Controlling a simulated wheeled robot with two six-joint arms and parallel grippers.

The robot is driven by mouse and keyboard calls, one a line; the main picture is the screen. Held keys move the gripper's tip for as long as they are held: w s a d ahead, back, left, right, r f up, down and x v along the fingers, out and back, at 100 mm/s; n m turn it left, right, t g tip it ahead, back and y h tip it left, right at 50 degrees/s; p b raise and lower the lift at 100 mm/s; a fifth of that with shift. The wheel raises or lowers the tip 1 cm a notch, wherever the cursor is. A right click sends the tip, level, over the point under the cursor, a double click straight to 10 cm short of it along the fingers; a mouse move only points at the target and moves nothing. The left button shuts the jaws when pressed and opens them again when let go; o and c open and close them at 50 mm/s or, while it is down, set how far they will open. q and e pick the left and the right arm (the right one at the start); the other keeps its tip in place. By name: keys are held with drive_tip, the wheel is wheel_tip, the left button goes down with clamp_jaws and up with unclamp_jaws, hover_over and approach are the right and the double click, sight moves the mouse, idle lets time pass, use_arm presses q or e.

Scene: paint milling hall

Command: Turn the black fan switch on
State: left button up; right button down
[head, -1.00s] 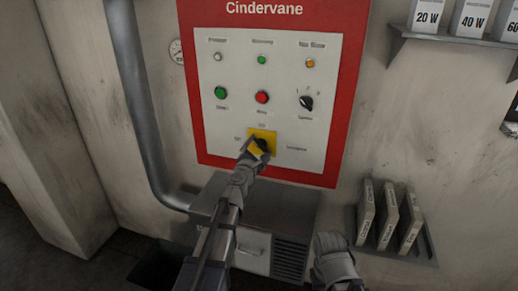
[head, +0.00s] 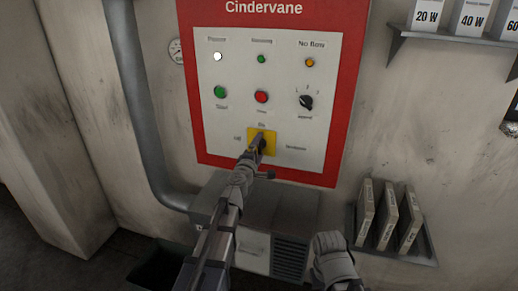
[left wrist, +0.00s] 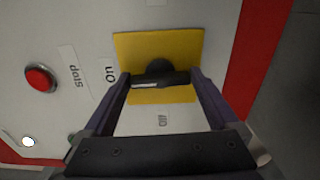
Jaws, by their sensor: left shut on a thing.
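The black fan switch (head: 262,143) sits on a yellow plate (head: 271,149) low on the white panel. My left gripper (head: 257,146) is shut on its handle. In the left wrist view, the fingers of my left gripper (left wrist: 160,85) grip the two ends of the black handle (left wrist: 160,79), in front of the yellow plate (left wrist: 158,45). The handle's white line points to the "On" label (left wrist: 110,72); the "Off" label (left wrist: 163,120) lies to one side. My right gripper (head: 329,243) is low in the head view, away from the panel; its fingers cannot be made out.
Above the switch are a green button (head: 220,92), a red button (head: 261,97) and a black selector knob (head: 306,102). The white lamp (head: 217,57) is lit. A grey box (head: 286,210) stands below the panel.

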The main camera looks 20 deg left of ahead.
use_arm(q)
drive_tip(key=shift+m, duration=0.4)
drive_tip(key=o, duration=1)
drive_tip(key=shift+s, duration=0.1)
drive_tip(key=s, duration=0.7)
drive_tip(key=shift+s, duration=0.3)
